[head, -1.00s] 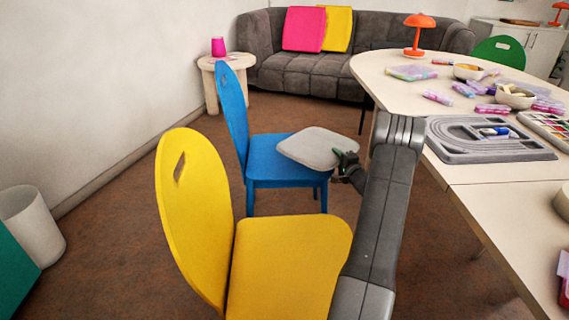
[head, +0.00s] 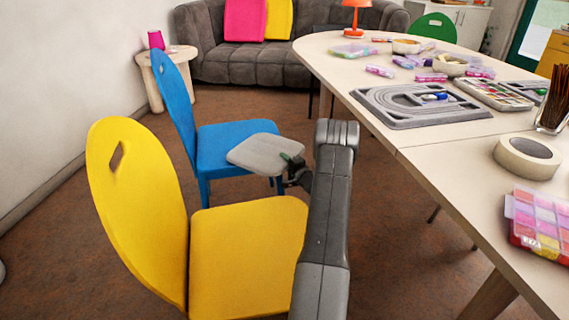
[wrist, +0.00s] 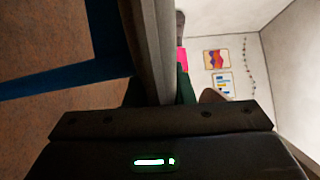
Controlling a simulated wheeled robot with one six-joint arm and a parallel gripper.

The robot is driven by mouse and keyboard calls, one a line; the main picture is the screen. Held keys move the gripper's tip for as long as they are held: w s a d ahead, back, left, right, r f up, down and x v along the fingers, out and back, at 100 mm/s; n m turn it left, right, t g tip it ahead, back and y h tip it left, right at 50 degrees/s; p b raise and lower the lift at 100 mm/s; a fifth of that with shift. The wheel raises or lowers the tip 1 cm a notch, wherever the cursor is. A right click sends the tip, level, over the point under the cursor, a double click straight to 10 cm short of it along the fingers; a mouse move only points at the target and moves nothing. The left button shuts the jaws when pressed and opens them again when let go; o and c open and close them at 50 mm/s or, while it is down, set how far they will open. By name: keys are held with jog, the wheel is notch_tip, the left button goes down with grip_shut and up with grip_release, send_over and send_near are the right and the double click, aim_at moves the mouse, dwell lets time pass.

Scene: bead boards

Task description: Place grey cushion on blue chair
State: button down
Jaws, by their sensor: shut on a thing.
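The grey cushion (head: 262,154) is a flat pad, held roughly level by its near right edge. My gripper (head: 290,163) is shut on that edge. In the head view the cushion overlaps the front right part of the blue chair's seat (head: 222,140); the gap in height between them is hard to tell. The blue chair (head: 172,93) stands upright with its backrest to the left. In the wrist view the cushion (wrist: 152,45) shows edge-on between my fingers, with a dark blue part of the chair (wrist: 60,80) to its left.
A yellow chair (head: 130,200) stands in front of the blue chair. A long table (head: 400,139) with bead boxes, bowls and a grey board runs along the right. A sofa (head: 205,55) and a small side table (head: 147,75) are behind. Brown floor lies between chairs and table.

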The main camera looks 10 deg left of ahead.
jog(key=shift+r, duration=0.1)
jog(key=c, duration=1.2)
grip_release()
jog(key=shift+c, duration=0.2)
jog(key=p+v, duration=0.2)
jog(key=v, duration=1)
jog(key=shift+p, duration=0.3)
